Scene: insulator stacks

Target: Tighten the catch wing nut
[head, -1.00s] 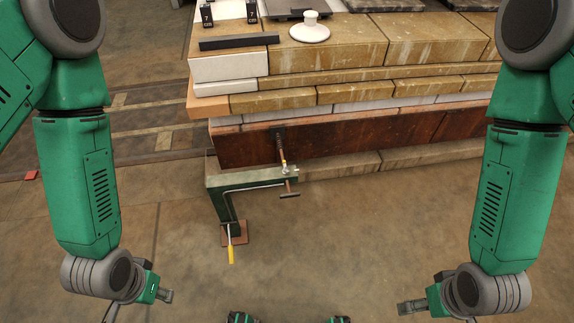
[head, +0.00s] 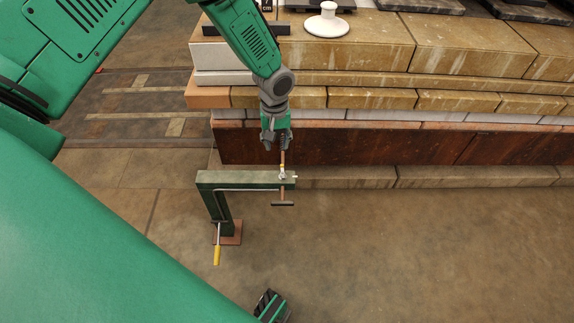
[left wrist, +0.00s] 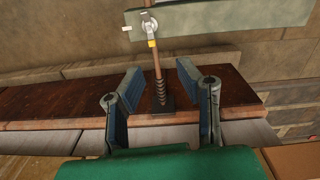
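The catch is a thin rod (head: 283,160) running from the dark red-brown beam to the end of a green bracket (head: 240,180). A small silver fitting (head: 284,175), which looks like the wing nut, sits where the rod meets the bracket. In the left wrist view the silver fitting (left wrist: 149,30) has a yellow band below it, and a coiled spring (left wrist: 159,92) surrounds the rod near a dark plate. My left gripper (head: 277,145) points down above the fitting. Its fingers (left wrist: 160,70) are open, one on each side of the rod.
A crossbar (head: 283,203) hangs below the bracket end. The stack of slabs (head: 350,60) rises behind, with a white knob (head: 327,20) on top. The floor at right is clear.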

